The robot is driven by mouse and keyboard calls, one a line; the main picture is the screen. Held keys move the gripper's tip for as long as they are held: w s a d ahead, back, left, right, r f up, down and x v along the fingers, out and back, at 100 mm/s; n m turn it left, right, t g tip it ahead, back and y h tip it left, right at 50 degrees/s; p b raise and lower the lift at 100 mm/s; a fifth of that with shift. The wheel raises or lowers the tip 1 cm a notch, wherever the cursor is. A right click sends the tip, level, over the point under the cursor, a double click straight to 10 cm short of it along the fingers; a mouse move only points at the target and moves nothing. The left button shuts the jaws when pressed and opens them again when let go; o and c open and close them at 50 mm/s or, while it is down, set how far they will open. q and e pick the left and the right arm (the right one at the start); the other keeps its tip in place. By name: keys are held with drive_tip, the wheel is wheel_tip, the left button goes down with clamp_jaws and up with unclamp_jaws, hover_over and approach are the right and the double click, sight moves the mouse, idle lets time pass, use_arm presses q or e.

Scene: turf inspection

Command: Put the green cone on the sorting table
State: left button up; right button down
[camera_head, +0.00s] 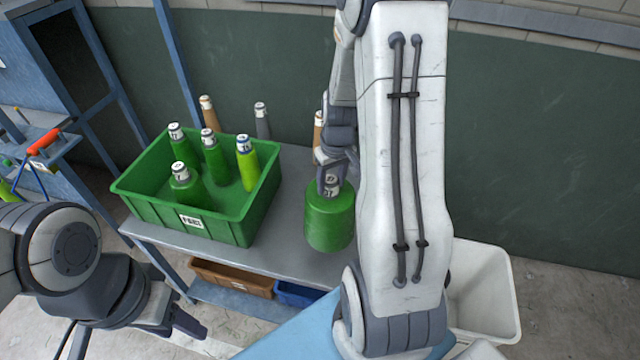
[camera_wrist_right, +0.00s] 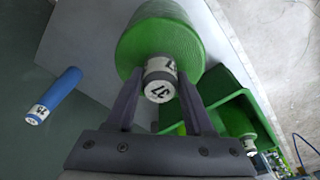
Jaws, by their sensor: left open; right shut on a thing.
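My right gripper (camera_head: 331,172) is shut on the white labelled neck of the green cone (camera_head: 329,220), which looks like a broad green cylinder. In the right wrist view, the neck of the green cone (camera_wrist_right: 160,78) sits between the fingers of my right gripper (camera_wrist_right: 158,105). The cone is upright over the right part of the grey sorting table (camera_head: 275,245); I cannot tell whether it touches the top. My left gripper (camera_head: 135,333) is open and empty, low at the left, in front of the table.
A green crate (camera_head: 150,205) with several green pieces stands on the table's left part. Brown (camera_head: 209,112) and grey (camera_head: 262,122) pieces stand behind it. A blue piece (camera_wrist_right: 66,86) shows in the wrist view. A brown bin (camera_head: 232,280) is below; a white bin (camera_head: 490,285) stands right.

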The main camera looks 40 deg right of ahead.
drive_tip(key=w+d+f, duration=0.1)
drive_tip(key=w+d+f+p, duration=0.1)
drive_tip(key=d, duration=0.1)
drive_tip(key=w+d+f, duration=0.1)
drive_tip(key=d, duration=0.1)
drive_tip(key=shift+w+d+f, duration=0.1)
drive_tip(key=shift+w+f, duration=0.1)
drive_tip(key=shift+f, duration=0.05)
wheel_tip(320, 180, down, 4)
drive_tip(key=shift+p, duration=0.7)
drive_tip(key=shift+c, duration=1.4)
unclamp_jaws()
drive_tip(key=shift+s+f, duration=0.1)
drive_tip(key=shift+f, duration=0.05)
